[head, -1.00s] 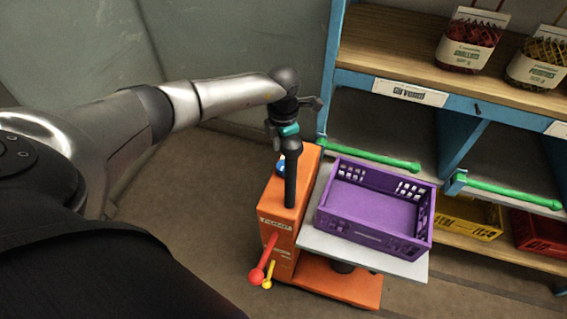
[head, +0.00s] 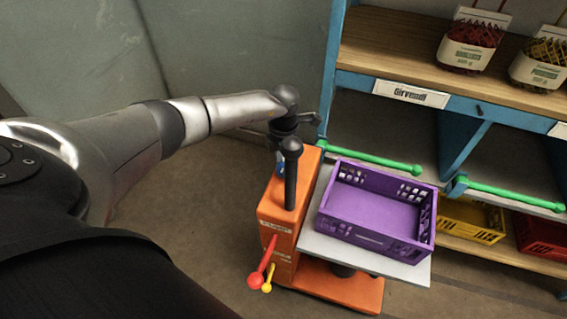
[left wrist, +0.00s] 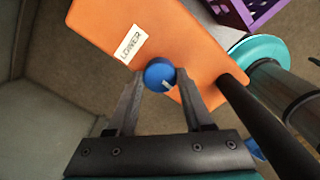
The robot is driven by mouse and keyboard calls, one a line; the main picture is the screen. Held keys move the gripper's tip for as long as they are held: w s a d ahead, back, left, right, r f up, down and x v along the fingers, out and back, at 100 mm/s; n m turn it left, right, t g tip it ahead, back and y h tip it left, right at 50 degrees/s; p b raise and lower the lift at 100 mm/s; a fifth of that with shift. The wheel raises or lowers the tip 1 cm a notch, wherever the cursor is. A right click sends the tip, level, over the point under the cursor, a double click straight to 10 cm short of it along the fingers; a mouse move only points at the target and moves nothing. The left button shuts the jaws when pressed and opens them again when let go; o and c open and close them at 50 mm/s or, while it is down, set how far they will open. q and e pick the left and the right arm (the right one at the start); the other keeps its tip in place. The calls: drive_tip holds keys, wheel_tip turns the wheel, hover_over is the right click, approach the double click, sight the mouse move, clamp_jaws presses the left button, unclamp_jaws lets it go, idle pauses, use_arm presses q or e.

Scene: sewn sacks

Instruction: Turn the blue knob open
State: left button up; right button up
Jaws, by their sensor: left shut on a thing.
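The blue knob (left wrist: 159,73) sits on the orange lift column (left wrist: 138,35), beside a white label reading LOWER. A white mark on the knob points down and right in the left wrist view. My left gripper (left wrist: 160,80) has one finger on each side of the knob and is shut on it. In the head view only a sliver of the blue knob (head: 280,168) shows behind the black post (head: 291,180), and the left fingers are mostly hidden there. My right gripper is in neither current view.
A purple crate (head: 372,232) rests on the lift's grey platform (head: 418,270). A red-knobbed lever (head: 255,281) and a yellow one (head: 267,288) are on the column's front. A blue shelf unit (head: 462,150) with green rails stands behind. Floor left of the lift is clear.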

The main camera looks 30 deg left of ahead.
use_arm(q)
clamp_jaws()
